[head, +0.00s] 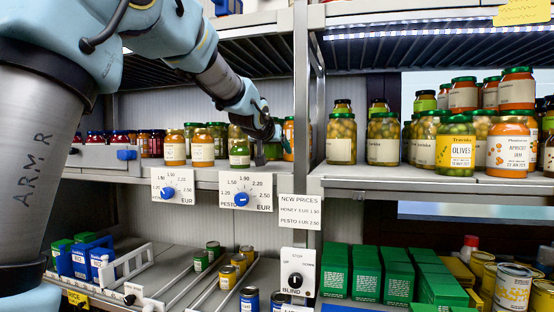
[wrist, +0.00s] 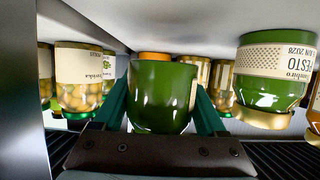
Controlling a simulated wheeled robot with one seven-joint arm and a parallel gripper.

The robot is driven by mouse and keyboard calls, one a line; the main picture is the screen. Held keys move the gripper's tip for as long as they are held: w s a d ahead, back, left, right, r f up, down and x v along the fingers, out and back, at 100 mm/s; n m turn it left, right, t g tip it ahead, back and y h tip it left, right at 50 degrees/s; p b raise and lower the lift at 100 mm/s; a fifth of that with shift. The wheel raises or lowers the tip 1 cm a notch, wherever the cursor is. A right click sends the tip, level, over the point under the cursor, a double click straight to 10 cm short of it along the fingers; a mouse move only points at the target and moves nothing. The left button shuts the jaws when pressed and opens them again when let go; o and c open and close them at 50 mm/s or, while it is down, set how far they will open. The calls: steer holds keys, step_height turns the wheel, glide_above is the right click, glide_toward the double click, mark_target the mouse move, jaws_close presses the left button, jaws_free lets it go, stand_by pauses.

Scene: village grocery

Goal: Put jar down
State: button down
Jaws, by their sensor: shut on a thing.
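My gripper (head: 276,134) reaches over the middle shelf from above left in the head view. In the wrist view, where the scene appears upside down, its two green fingers (wrist: 165,115) are shut on a dark green jar (wrist: 162,95), one on each side. The held jar shows only in part in the head view (head: 272,151), behind the gripper. It looks upright and close to the shelf surface. I cannot tell whether its base touches the shelf.
A green pesto jar (head: 239,148) stands left of the held jar, and an orange jar (head: 289,140) stands close on its right. A metal upright (head: 301,110) is just beyond. Price dials (head: 241,199) line the shelf's front edge.

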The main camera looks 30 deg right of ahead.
mark_target(276, 167)
step_height(276, 167, down, 3)
steer(key=shift+d+r, duration=0.1)
steer(key=shift+r, duration=0.1)
steer(key=shift+f, duration=0.15)
steer(key=shift+f, duration=0.2)
jaws_free()
steer(key=shift+r, duration=0.1)
steer(key=b+v, duration=0.3)
steer(key=v, duration=0.9)
steer(key=shift+r, duration=0.1)
